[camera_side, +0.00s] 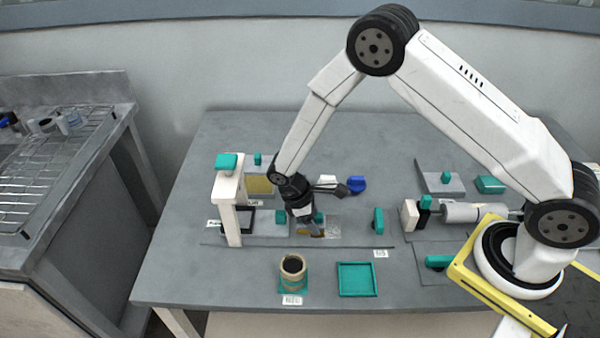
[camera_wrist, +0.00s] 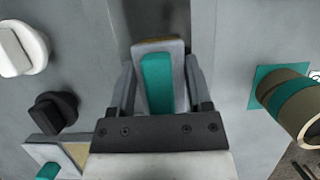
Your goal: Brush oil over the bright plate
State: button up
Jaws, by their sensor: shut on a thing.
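My gripper (camera_side: 302,212) is shut on a flat grey tool with a teal grip, which looks like the brush (camera_wrist: 157,84). A tan edge shows at the tool's far end in the wrist view. In the side view the gripper is low over the bright plate (camera_side: 332,229), a shiny grey sheet lying on the table. A golden-brown patch shows at the plate's left part, under the gripper; I cannot tell whether it is bristle or oil, or whether the tool touches the plate. A tan cup with a dark inside (camera_side: 293,268) stands on a teal pad and also shows in the wrist view (camera_wrist: 292,106).
A white post with a teal top (camera_side: 228,200) stands close left of my gripper. A teal square tray (camera_side: 357,279) lies at the front. A white and grey roller (camera_side: 462,212) lies to the right. White, black and blue knobbed items (camera_side: 356,185) stand behind.

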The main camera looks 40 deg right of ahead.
aim_at(338, 228)
jog(key=shift+d, duration=0.1)
jog(key=shift+s+d, duration=0.8)
jog(key=shift+s, duration=0.1)
jog(key=shift+s+d, duration=0.1)
jog(key=shift+s+d+f, duration=0.1)
jog(key=shift+s+d, duration=0.7)
jog(key=shift+s, duration=0.1)
jog(key=shift+s+d, duration=0.9)
jog(key=shift+w+a, duration=0.15)
jog(key=shift+w, duration=0.1)
dwell(0.4)
jog(key=shift+w+a, duration=0.75)
jog(key=shift+a, duration=0.05)
